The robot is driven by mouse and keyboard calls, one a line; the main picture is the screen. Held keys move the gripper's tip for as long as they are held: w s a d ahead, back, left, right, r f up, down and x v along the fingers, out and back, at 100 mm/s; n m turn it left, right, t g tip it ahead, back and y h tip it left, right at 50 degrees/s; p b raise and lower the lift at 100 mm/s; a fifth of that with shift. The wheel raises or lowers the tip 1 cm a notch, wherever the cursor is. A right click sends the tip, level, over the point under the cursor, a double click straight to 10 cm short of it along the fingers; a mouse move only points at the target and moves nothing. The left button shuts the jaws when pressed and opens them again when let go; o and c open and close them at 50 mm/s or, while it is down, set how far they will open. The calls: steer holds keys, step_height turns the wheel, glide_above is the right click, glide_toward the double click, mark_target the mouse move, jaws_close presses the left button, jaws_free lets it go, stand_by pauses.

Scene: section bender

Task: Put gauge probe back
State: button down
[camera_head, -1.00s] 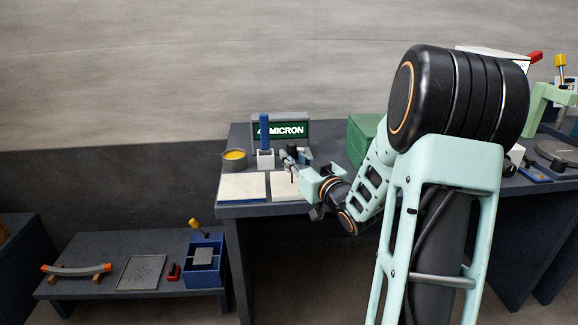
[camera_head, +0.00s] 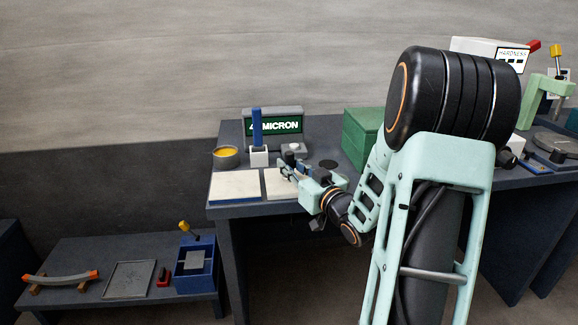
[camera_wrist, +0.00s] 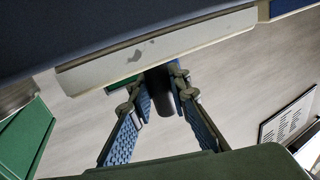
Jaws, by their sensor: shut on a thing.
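My gripper (camera_wrist: 158,90) is shut on a dark cylinder (camera_wrist: 158,101), which I take to be the gauge probe. In the wrist view the cylinder stands between the two ribbed blue finger pads. In the head view my gripper (camera_head: 287,168) is low over the back part of a small white plate (camera_head: 276,187) on the bench. The fingers partly hide what they hold there. I cannot tell whether the cylinder touches anything. The MICRON display (camera_head: 272,125) stands behind, with a white block (camera_head: 258,158) holding a blue upright piece (camera_head: 257,126) in front.
A bowl with yellow contents (camera_head: 226,157) and a larger white plate (camera_head: 235,187) are on the left. A black disc (camera_head: 328,164) lies right of my gripper. A green box (camera_head: 362,133) stands at the back right. A lower shelf (camera_head: 75,302) holds a tray and a blue bin.

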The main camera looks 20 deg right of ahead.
steer(key=c, duration=1.8)
jaws_free()
steer(key=shift+p, duration=0.35)
